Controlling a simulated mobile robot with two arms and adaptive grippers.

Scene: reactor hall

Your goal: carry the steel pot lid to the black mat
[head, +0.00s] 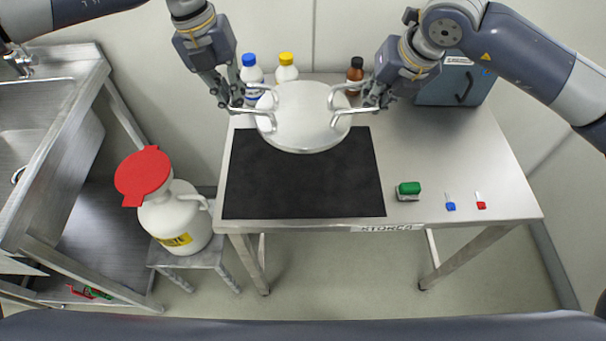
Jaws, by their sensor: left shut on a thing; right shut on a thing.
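The steel pot lid (304,118) is a round pale disc with a looped handle on its left and right sides. It appears over the back part of the black mat (300,186), which lies on the steel table. My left gripper (254,108) is shut on the lid's left handle. My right gripper (362,104) is shut on the right handle. The lid looks raised above the table, but the exact gap cannot be told. It hides the mat's back middle edge.
Bottles with blue (251,70), yellow (286,68) and brown (355,74) bodies or caps stand behind the lid. A grey-blue case (456,82) is at the back right. A green-topped item (408,190) sits right of the mat. A white jug (175,218) stands left of the table.

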